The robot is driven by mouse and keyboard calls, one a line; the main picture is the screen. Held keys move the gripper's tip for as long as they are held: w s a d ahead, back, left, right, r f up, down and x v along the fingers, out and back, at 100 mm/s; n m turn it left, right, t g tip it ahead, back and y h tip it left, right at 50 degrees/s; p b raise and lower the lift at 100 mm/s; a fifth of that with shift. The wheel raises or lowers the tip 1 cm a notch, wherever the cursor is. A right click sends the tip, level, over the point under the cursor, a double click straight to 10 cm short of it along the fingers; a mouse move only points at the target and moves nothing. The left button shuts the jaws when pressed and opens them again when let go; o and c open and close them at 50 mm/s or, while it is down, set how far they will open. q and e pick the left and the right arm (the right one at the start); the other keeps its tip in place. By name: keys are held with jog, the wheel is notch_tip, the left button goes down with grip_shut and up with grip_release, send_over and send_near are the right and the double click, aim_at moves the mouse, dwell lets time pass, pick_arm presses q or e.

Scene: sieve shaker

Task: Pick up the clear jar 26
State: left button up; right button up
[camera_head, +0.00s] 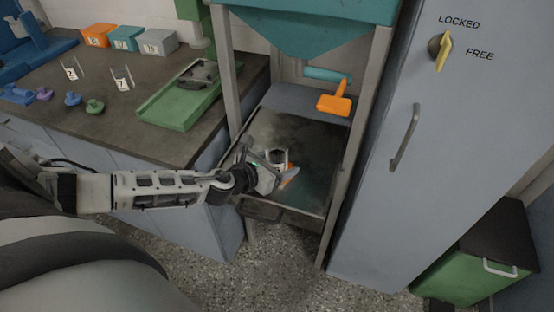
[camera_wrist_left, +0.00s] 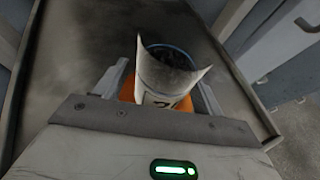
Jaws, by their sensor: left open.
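A clear jar (camera_wrist_left: 165,75) with dark grains inside and a white label stands on the tray under the teal hopper. The label's number starts with what looks like a 2; the rest is hidden. My left gripper (camera_head: 279,174) is at the jar, which also shows in the head view (camera_head: 276,156). In the left wrist view the open fingers (camera_wrist_left: 160,96) lie on either side of the jar's lower part; I cannot tell whether they touch it. Something orange shows low around the jar. My right gripper is not in view.
The dark tray (camera_head: 314,146) sits in a frame with grey posts (camera_head: 356,130). An orange scoop-like tool (camera_head: 334,103) is at the back. The grey cabinet (camera_head: 400,220) stands right. Left is a counter (camera_head: 130,52) with two numbered clear jars (camera_head: 122,84) and a green tray (camera_head: 182,98).

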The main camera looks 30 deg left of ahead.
pick_arm(q)
jog(key=c, duration=1.1)
jog(key=shift+c, duration=0.2)
jog(key=shift+r, duration=0.15)
